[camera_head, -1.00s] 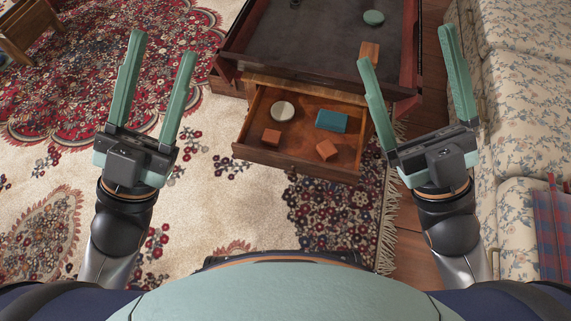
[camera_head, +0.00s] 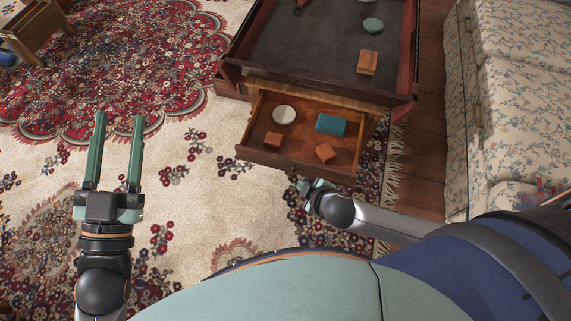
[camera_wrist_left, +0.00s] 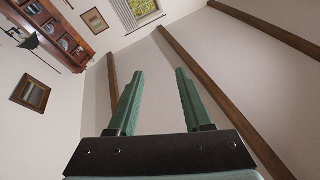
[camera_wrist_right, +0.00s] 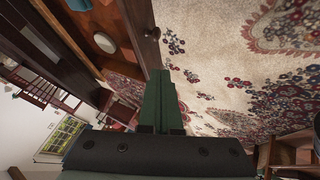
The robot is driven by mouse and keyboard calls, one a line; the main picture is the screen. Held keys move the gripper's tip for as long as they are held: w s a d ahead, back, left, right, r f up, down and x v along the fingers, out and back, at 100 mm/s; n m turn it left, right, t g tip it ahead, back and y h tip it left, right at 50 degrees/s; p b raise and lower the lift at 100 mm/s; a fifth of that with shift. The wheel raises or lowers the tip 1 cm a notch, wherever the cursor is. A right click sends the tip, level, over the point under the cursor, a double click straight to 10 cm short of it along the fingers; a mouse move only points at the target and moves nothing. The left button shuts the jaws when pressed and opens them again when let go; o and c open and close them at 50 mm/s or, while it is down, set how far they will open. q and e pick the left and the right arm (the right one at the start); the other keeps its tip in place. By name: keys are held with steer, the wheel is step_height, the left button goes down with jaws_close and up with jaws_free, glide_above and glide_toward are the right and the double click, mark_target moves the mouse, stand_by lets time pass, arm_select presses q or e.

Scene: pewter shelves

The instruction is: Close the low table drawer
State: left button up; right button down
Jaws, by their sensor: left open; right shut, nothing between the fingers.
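The low table drawer (camera_head: 258,155) stands pulled out from under the dark low table (camera_head: 318,92). Inside lie a pale round disc (camera_head: 284,115), a teal box (camera_head: 331,124) and two orange-brown blocks (camera_head: 273,139), (camera_head: 326,153). My right gripper (camera_head: 316,186) is close in front of the drawer's front panel, nearer to me. In the right wrist view its fingers (camera_wrist_right: 160,85) are shut and empty, beside the wooden drawer front (camera_wrist_right: 143,22); I cannot tell whether they touch it. My left gripper (camera_head: 119,117) is open and empty over the rug, left of the drawer; its fingers (camera_wrist_left: 160,75) show only room behind them.
A floral sofa (camera_head: 500,100) stands at the right. The tabletop holds a green disc (camera_head: 373,25) and a wooden block (camera_head: 368,62). A small wooden piece of furniture (camera_head: 35,28) is at the far left. The patterned rug (camera_head: 200,200) left of the drawer is clear.

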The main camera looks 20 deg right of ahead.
steer(key=d+f, duration=0.1)
arm_select(q)
steer(key=s+r+m+t+h+b, duration=0.2)
steer(key=s+r+m+h+b, duration=0.1)
steer(key=s+r+m+h, duration=0.45)
arm_select(e)
steer(key=b, duration=0.3)
glide_toward(297, 167)
steer(key=shift+h, duration=0.4)
steer(key=a+f, duration=0.2)
steer(key=f, duration=0.1)
steer(key=a+f, duration=0.1)
steer(key=shift+w+f, duration=0.1)
steer(key=shift+f, duration=0.15)
arm_select(q)
steer(key=shift+w+d+f+n, duration=0.35)
steer(key=shift+f+n, duration=0.2)
steer(key=shift+n, duration=0.1)
steer(key=shift+w+d+f+n, duration=0.25)
steer(key=shift+w+f+n, duration=0.1)
steer(key=shift+f+n, duration=0.25)
arm_select(e)
steer(key=shift+w+d+r, duration=0.15)
steer(key=shift+w+d, duration=0.35)
steer(key=shift+w, duration=0.2)
steer(key=shift+w+d+r, duration=0.15)
steer(key=shift+w+d, duration=0.4)
steer(key=shift+w, duration=0.1)
